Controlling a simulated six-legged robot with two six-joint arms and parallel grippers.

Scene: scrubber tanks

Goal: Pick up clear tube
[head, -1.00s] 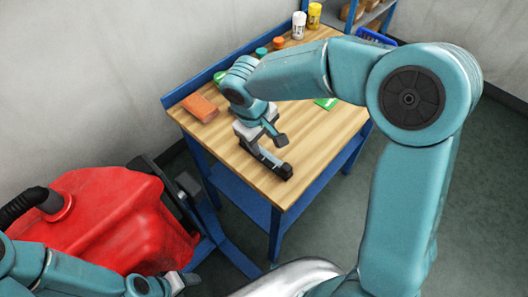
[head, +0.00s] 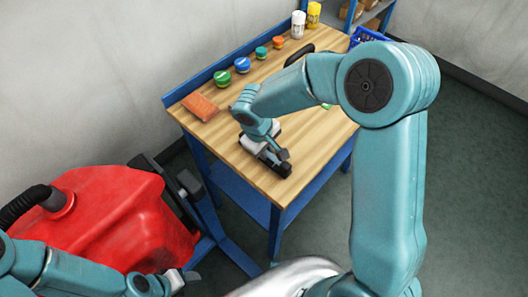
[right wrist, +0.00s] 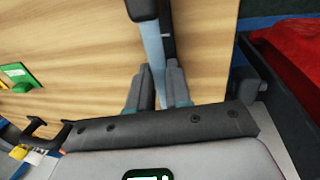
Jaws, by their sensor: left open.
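A pale, see-through strip (right wrist: 153,55), which looks like the clear tube, lies over the wooden tabletop between the fingers of my right gripper (right wrist: 157,15) in the right wrist view. In the head view my right gripper (head: 286,162) is low at the table's front corner, its fingers close together. The tube cannot be made out there. Whether the fingers touch it or hold it, I cannot tell. My left gripper (head: 184,281) is open and empty at the lower left, beside the red tank and away from the table.
The wooden table (head: 310,130) has a blue frame. A red scrubber tank (head: 115,220) fills the lower left. The tabletop's front left is bare.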

